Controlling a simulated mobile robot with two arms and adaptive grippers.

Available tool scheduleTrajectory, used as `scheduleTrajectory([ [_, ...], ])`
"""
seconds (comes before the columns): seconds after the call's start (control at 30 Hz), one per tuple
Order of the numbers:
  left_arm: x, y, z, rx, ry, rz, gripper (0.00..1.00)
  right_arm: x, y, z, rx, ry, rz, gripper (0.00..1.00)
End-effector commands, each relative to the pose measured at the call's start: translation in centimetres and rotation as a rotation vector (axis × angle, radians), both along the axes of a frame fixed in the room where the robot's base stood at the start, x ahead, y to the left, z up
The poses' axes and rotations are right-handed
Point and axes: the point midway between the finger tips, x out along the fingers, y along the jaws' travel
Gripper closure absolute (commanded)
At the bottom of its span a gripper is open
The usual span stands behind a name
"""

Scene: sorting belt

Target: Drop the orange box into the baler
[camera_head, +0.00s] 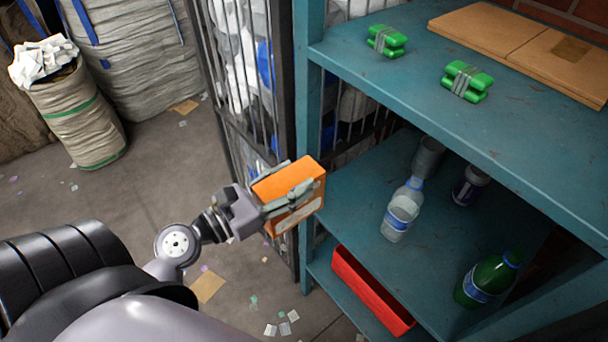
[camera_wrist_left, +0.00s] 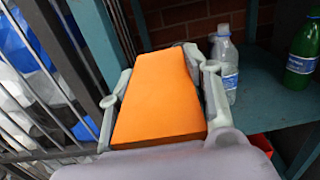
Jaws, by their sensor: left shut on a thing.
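The orange box (camera_head: 290,181) is held by my left gripper (camera_head: 291,189) in the middle of the head view, off the floor and in front of the teal shelf's left post. In the left wrist view the orange box (camera_wrist_left: 163,95) fills the space between the two fingers of the left gripper (camera_wrist_left: 160,88), which are shut on its sides. A barred cage (camera_head: 240,110) with white and blue waste behind its bars stands behind the box; I cannot tell whether it is the baler. My right gripper is not in view.
A teal shelf (camera_head: 400,75) stands at right, with green bundles (camera_head: 467,82) and flat cardboard (camera_head: 520,42) on top. Its middle level holds a clear bottle (camera_head: 401,210) and a green bottle (camera_head: 489,279). A red bin (camera_head: 370,290) sits lower. A full sack (camera_head: 78,115) stands far left.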

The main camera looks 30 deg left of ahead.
Motion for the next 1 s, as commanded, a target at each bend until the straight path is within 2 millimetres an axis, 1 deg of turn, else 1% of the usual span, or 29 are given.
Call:
scheduleTrajectory([
  [0.07, -1.0, 0.3, -0.4, 0.002, 0.002, 0.0, 0.7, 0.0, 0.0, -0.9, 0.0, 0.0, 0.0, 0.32],
  [0.27, -3.2, 1.1, -0.4, 0.002, 0.002, 0.0, 0.7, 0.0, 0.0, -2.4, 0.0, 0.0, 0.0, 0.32],
  [0.5, -5.9, 2.1, -0.2, 0.0, 0.003, 0.002, 0.7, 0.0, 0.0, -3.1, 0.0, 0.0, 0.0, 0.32],
  [0.53, -6.2, 2.3, 0.0, -0.001, 0.006, 0.002, 0.7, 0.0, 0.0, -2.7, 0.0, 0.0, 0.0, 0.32],
  [0.63, -7.3, 2.6, 0.0, -0.002, 0.006, 0.001, 0.7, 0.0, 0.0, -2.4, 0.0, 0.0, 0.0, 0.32],
  [0.8, -8.1, 2.9, 0.0, -0.001, 0.001, 0.0, 0.7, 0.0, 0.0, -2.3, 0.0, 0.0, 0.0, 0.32],
  [1.0, -8.2, 2.9, 0.0, 0.0, 0.0, -0.001, 0.7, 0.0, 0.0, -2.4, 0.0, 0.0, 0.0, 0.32],
])
